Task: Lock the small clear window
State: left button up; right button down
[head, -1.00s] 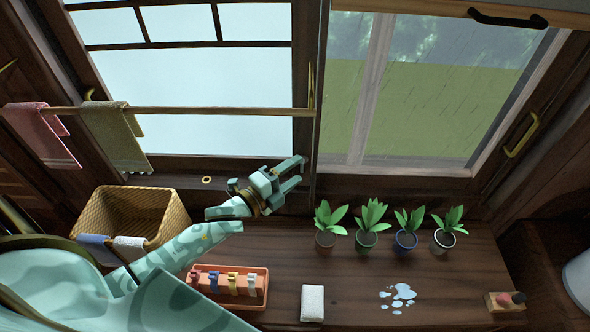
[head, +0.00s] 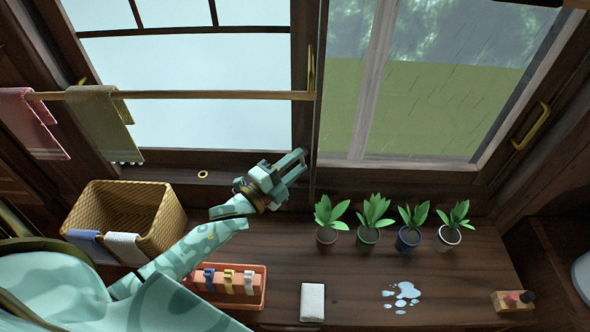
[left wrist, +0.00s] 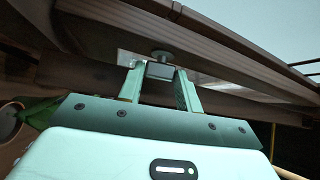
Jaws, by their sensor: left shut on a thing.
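The clear window (head: 440,110) fills the upper right of the head view, with rain and green ground behind its glass. A dark upright frame (head: 310,120) parts it from the pale window (head: 200,95) on the left. My left gripper (head: 302,162) is at the foot of this upright. In the left wrist view, its fingers (left wrist: 160,76) are shut on a small grey piece with a round disc-like knob (left wrist: 161,54), against the dark frame. I cannot tell whether this piece is turned or seated. My right gripper is not in view.
Several potted plants (head: 368,238) stand on the sill right of my left gripper. A wicker basket (head: 125,185) and a tray of clips (head: 262,272) are near my left arm. A towel rail (head: 200,95) crosses the pale window. A white block (head: 312,302) and a puddle (head: 402,294) lie in front.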

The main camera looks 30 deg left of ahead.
pick_arm(q)
jog(key=shift+f, duration=0.1)
jog(key=o, duration=1)
jog(key=shift+s, duration=0.1)
jog(key=v, duration=0.8)
jog(key=b+v, duration=0.1)
jog(key=v, duration=0.7)
jog(key=shift+f, duration=0.25)
